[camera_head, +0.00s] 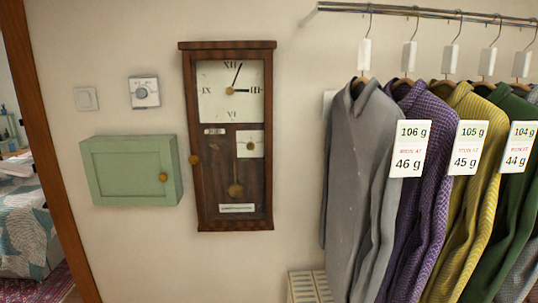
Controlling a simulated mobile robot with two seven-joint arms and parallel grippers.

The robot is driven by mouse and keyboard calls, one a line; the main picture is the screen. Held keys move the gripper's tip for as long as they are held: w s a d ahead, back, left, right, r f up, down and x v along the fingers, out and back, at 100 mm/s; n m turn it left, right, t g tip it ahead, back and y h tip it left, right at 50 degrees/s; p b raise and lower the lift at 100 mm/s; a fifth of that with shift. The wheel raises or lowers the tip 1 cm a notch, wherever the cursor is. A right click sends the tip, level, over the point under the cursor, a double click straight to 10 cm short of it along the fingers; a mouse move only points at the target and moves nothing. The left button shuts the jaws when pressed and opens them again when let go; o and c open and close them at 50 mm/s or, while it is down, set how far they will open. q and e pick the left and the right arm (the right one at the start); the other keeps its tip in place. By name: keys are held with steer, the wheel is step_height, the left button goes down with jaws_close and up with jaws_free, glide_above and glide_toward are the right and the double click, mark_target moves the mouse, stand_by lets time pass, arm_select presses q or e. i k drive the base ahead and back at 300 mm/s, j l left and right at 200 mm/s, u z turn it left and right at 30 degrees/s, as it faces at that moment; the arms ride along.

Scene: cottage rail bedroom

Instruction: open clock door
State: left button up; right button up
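A tall wooden wall clock (222,205) hangs on the wall left of the picture's middle. Its white dial (215,95) has Roman numerals, and its hands point near twelve and three. Below the dial is a dark panel with a small white square dial and a brass pendulum (235,189). A small brass knob (194,160) sits on the left edge of the clock door. The door looks closed, flush with the case. Neither of my grippers shows in the head view.
A green wall cabinet (120,168) with a brass knob hangs left of the clock. A thermostat-like dial (144,93) and a light switch (86,99) are above it. Tagged sweaters (365,200) hang from a metal rail (430,12) at right.

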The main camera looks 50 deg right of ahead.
mark_target(188, 57)
steer(key=z, duration=1.45)
